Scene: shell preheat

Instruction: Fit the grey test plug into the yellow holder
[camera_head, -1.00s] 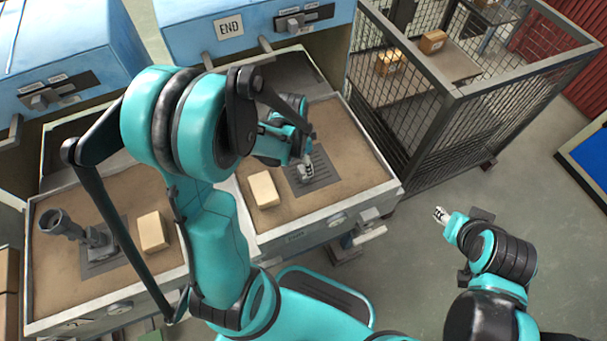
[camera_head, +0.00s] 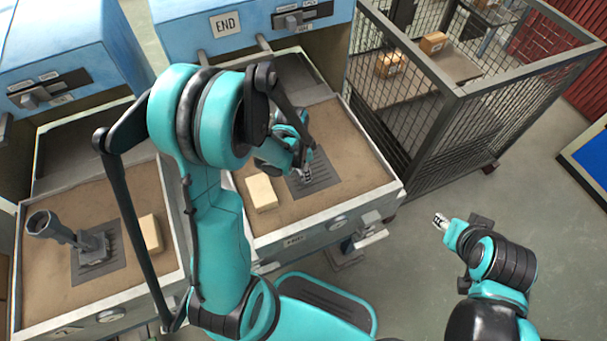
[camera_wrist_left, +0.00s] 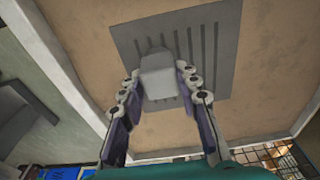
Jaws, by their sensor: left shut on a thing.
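My left gripper (camera_head: 306,174) is over the grey grooved plate (camera_head: 322,182) in the right-hand sand-coloured tray. In the left wrist view my left gripper (camera_wrist_left: 158,70) has its fingers closed on both sides of a pale grey block (camera_wrist_left: 158,84), which looks like the grey test plug. The block is in front of the grooved plate (camera_wrist_left: 212,60); I cannot tell whether it touches it. My right gripper (camera_head: 440,221) hangs over the floor at the right, apart from everything; its jaws are too small to read. I see no clearly yellow holder.
A cream block (camera_head: 261,193) lies left of the plate in the right-hand tray. The left-hand tray holds another cream block (camera_head: 150,233) and a grey fitting with a tilted tube (camera_head: 42,224). A mesh cage (camera_head: 455,110) stands at the right. Blue machines stand behind the trays.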

